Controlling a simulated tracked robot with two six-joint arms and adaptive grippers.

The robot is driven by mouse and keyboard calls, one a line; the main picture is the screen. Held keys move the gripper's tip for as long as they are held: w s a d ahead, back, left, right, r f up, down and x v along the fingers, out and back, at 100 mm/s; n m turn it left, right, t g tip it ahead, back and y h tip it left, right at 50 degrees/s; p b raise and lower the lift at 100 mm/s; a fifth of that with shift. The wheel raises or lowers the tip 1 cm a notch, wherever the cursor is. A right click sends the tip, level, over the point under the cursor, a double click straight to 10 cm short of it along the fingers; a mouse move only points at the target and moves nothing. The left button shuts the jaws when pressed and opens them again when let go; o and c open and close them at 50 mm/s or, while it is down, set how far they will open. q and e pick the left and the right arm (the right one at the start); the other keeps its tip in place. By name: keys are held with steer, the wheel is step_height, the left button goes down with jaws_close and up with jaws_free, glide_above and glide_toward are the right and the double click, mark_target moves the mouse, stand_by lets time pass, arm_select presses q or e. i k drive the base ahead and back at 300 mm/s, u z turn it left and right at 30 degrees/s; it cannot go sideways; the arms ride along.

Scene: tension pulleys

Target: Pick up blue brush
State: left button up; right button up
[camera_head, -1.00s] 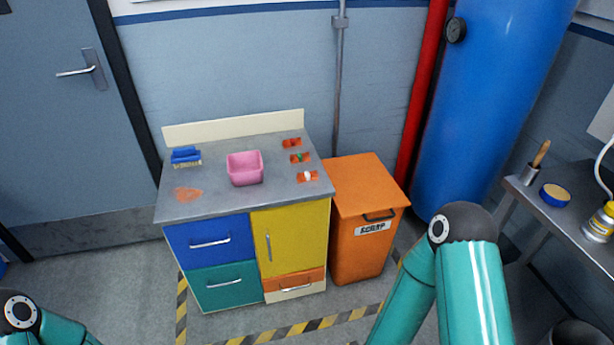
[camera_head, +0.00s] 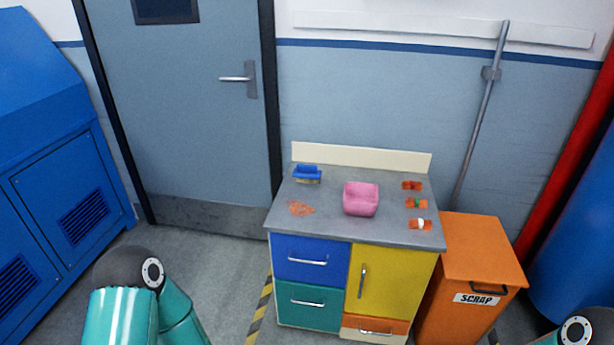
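The blue brush (camera_head: 307,172) lies at the back left of the grey worktop (camera_head: 325,224), with pale bristles under its blue body. An orange-red patch of scraps (camera_head: 300,208) lies in front of it. Nothing touches the brush. My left arm shows at the bottom left and a bit of my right arm at the bottom right. Both grippers are outside the picture, and no gripper is near the brush.
A pink bin (camera_head: 361,200) stands mid-worktop, with several small orange pads (camera_head: 417,203) to its right. An orange scrap bin (camera_head: 482,250) stands right of the cabinet. A blue machine (camera_head: 60,170) is at the left. Floor is clear between it and the cabinet.

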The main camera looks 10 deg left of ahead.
mark_target(306, 173)
steer(key=u, duration=0.1)
steer(key=i, duration=0.15)
steer(key=u, duration=1.45)
steer(key=i, duration=3.7)
steer(key=z, duration=2.15)
